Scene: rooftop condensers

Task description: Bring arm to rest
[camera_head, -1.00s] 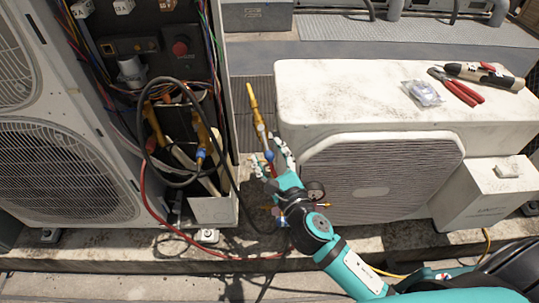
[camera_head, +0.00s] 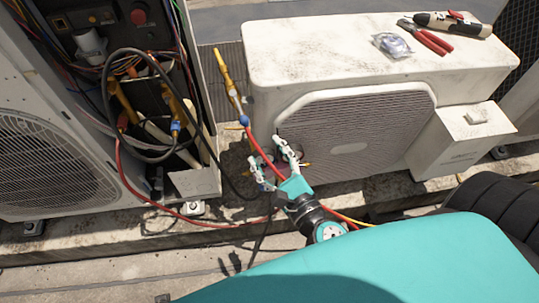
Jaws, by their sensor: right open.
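My right gripper (camera_head: 272,163) is open in the head view, low in front of the left side of the white condenser unit (camera_head: 290,50). A red hose with a yellow-handled, blue-collared valve fitting (camera_head: 229,85) rises just above and left of the fingers. I cannot tell whether the fingers touch the hose. My teal right arm is folded in close below the gripper. My left gripper is not in view.
An opened condenser (camera_head: 60,165) with loose wires and black and red hoses (camera_head: 135,165) stands at left. Red-handled pliers (camera_head: 427,38), a clear bag (camera_head: 391,45) and a black-and-cream tool (camera_head: 452,24) lie on the white unit. Concrete floor (camera_head: 120,270) is free in front.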

